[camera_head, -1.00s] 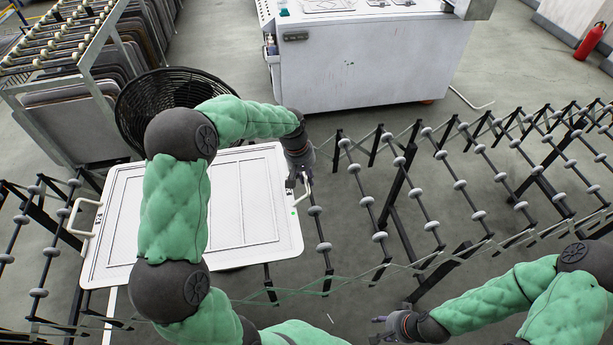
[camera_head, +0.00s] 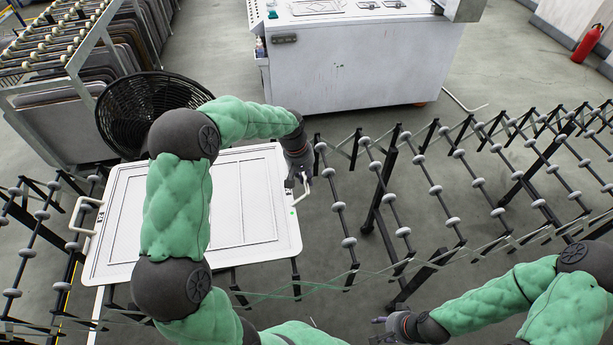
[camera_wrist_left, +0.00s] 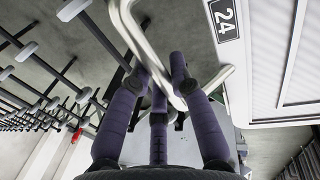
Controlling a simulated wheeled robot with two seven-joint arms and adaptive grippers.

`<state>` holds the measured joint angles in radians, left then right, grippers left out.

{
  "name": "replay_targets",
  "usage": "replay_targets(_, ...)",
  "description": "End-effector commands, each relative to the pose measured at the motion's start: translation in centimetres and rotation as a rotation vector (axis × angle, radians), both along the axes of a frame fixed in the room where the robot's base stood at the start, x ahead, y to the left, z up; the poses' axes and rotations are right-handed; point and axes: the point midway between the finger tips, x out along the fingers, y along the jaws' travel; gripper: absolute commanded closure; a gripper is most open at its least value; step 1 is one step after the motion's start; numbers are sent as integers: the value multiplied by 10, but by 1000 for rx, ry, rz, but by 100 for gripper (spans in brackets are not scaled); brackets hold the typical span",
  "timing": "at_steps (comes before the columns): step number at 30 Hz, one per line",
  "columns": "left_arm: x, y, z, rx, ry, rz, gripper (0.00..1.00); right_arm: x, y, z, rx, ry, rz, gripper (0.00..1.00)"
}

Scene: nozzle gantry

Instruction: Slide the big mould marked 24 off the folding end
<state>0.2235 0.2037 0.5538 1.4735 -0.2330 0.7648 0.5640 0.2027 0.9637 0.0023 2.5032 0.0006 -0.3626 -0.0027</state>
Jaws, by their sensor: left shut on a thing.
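The big mould (camera_head: 235,215) is a flat white panel with a raised rim and a handle at each end. It lies on the roller conveyor, partly hidden behind my left arm. The label 24 (camera_wrist_left: 224,18) shows beside its handle in the left wrist view. My left gripper (camera_head: 301,178) is shut on the right-end handle (camera_wrist_left: 150,48), its purple fingers around the bar. The left-end handle (camera_head: 82,216) is free. My right gripper (camera_head: 376,330) is empty, its fingers apart, low in front of the conveyor.
The expanding roller conveyor (camera_head: 435,190) runs on to the right, clear of other moulds. A black fan (camera_head: 135,112) stands behind the mould. A rack of panels (camera_head: 60,90) is at back left, a white cabinet (camera_head: 360,65) behind, a red extinguisher (camera_head: 588,45) far right.

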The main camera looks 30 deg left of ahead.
Motion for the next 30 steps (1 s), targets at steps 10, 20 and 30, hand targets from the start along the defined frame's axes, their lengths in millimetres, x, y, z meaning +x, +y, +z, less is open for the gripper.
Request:
replay_targets(10, 4, 0, 5, 0, -12, 3, 57, 0, 0, 0, 0, 0, 0, 60)
replay_targets(20, 1, 0, 2, 0, -3, 2, 52, 0, 0, 0, 0, 0, 0, 60)
replay_targets(30, -2, 6, 41, 2, -7, 1, 52, 0, 0, 0, 0, 0, 0, 60)
